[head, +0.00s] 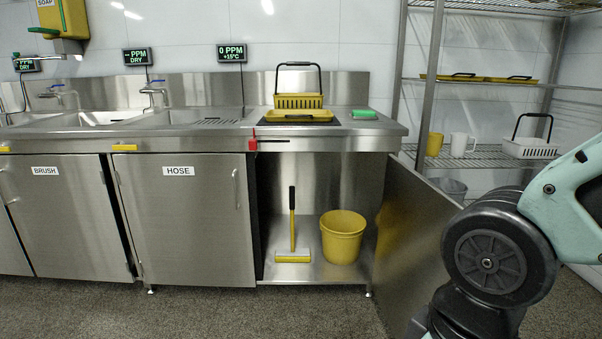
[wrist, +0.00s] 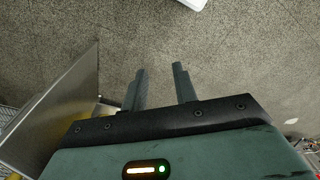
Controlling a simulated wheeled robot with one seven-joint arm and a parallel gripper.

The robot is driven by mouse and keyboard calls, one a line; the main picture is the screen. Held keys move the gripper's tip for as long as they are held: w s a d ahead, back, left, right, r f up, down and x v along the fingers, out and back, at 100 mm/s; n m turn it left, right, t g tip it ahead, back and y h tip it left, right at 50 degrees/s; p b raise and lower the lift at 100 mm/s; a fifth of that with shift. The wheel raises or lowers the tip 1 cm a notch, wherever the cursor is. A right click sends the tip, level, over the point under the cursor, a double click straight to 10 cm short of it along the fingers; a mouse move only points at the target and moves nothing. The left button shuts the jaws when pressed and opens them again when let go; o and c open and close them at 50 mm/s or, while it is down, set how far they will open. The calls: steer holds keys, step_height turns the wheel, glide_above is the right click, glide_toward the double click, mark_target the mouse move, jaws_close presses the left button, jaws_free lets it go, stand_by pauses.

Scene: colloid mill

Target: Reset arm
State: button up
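My gripper (wrist: 160,76) shows in the wrist view with its two dark fingers spread apart and nothing between them. It hangs over bare speckled floor (wrist: 230,70). In the head view my arm is at the right edge, in front of an open cabinet door (head: 408,232); the gripper itself is out of that view. A steel panel, likely that same door (wrist: 55,115), lies left of the fingers in the wrist view and is apart from them.
The open cabinet holds a yellow bucket (head: 343,238) and a yellow squeegee (head: 292,255). A yellow basket (head: 298,101) and a green sponge (head: 364,114) are on the counter (head: 385,129). A wire rack (head: 488,157) with mugs stands at right. Floor before the cabinets is clear.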

step_height(320, 180, up, 26)
steer(key=s+p, duration=0.1)
steer(key=p, duration=2.5)
steer(key=shift+s, duration=0.15)
steer(key=shift+d+f, duration=0.1)
steer(key=shift+f, duration=0.05)
